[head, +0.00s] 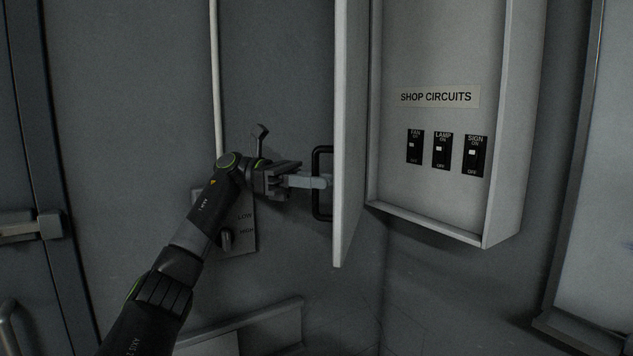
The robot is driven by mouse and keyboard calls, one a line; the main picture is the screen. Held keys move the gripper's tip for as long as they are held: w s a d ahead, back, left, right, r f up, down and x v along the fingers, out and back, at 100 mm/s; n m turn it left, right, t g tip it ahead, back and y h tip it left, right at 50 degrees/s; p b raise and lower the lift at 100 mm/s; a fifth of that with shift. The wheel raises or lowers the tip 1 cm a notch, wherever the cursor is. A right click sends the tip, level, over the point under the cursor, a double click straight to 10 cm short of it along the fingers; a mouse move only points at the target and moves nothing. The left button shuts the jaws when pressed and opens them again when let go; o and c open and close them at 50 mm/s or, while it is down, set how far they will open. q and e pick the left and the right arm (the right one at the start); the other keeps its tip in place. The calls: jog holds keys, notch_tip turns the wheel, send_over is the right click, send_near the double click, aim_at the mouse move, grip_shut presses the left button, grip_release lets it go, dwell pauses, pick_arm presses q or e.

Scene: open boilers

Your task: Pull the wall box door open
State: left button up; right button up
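The wall box (513,120) hangs on the wall at the right, with its front open. Its pale door (350,130) stands swung out on the left side, seen nearly edge-on. A black bar handle (321,207) is on the door's outer face. My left gripper (318,182) is at the handle's upright bar, its pale fingers crossing the middle of the bar. The near finger hides that part of the bar and the far finger; the gripper looks shut on the handle. My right gripper is not in view.
Inside the box are a "SHOP CIRCUITS" label (436,97) and the FAN (415,147), LAMP (442,150) and SIGN (475,156) switches. A LOW/HIGH control plate (241,235) is behind my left arm. A pale pipe (215,80) runs up the wall.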

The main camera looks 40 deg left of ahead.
pick_arm(q)
jog(key=shift+r, duration=0.65)
notch_tip(320, 180, up, 9)
jog(key=shift+f, duration=0.1)
